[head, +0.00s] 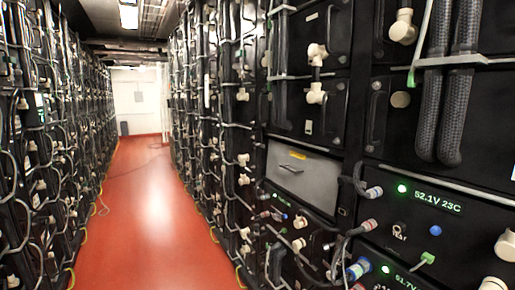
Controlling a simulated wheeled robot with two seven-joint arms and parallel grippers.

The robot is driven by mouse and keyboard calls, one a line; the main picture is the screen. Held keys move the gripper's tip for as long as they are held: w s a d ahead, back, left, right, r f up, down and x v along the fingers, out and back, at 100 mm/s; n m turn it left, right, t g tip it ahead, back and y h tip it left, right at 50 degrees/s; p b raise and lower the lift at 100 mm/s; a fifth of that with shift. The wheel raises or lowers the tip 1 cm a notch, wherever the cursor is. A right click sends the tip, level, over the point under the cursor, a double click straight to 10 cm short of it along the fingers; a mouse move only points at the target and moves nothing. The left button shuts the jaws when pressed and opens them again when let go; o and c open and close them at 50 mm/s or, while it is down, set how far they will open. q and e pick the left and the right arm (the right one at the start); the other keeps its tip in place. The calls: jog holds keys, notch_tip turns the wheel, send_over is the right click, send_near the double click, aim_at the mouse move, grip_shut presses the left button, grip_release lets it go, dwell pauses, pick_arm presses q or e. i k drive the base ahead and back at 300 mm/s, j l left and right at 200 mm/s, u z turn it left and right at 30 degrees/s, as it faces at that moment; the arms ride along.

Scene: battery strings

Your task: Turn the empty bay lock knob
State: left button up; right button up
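A grey blank panel (312,185) covers one bay in the right-hand rack. It has a small yellow mark (297,155) near its top and a dark handle-like piece (291,168) below that. This may be the empty bay. I cannot tell which part is its lock knob. Several cream knob-like fittings stand out from the rack, such as one at the upper right (403,27) and one at the right edge (506,245). Neither of my grippers is in view.
A battery module (440,235) below right of the panel reads 52.1V 23C beside a green light (402,188). Cables and plugs (362,187) protrude near the panel. Thick hoses (458,90) hang at the upper right. A red aisle floor (150,205) lies clear between the racks.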

aim_at(253, 144)
jog(key=i+j+z, duration=0.2)
jog(key=z, duration=0.25)
jog(key=i+j+z, duration=0.2)
jog(key=z, duration=0.3)
